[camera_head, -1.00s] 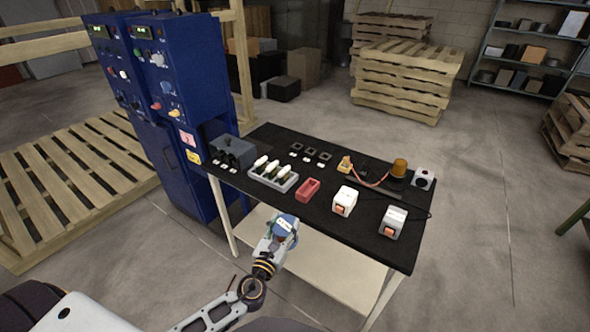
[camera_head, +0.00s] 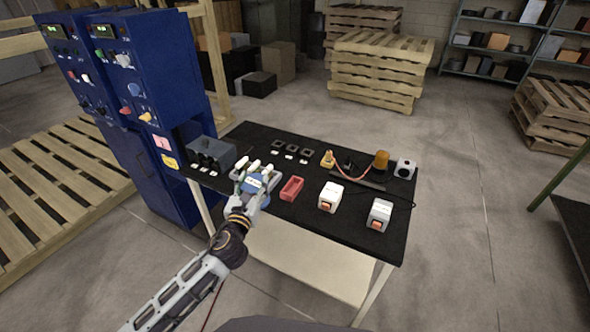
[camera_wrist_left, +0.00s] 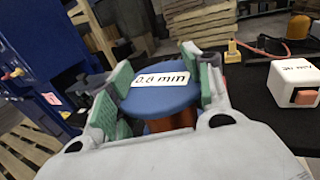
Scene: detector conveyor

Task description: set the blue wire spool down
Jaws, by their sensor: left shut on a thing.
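The blue wire spool (camera_wrist_left: 160,97) has a blue flange with a white "0.8 mm" label and copper-coloured wire below it. My left gripper (camera_head: 250,188) is shut on it, with the green finger pads on both sides of the flange in the left wrist view (camera_wrist_left: 160,88). My right gripper does not show.
Two white boxes with orange switches (camera_head: 330,197) (camera_head: 379,214) stand further right. A grey block (camera_head: 210,154) is at the left, beside the blue cabinet (camera_head: 150,90). An amber beacon (camera_head: 380,160) stands at the back.

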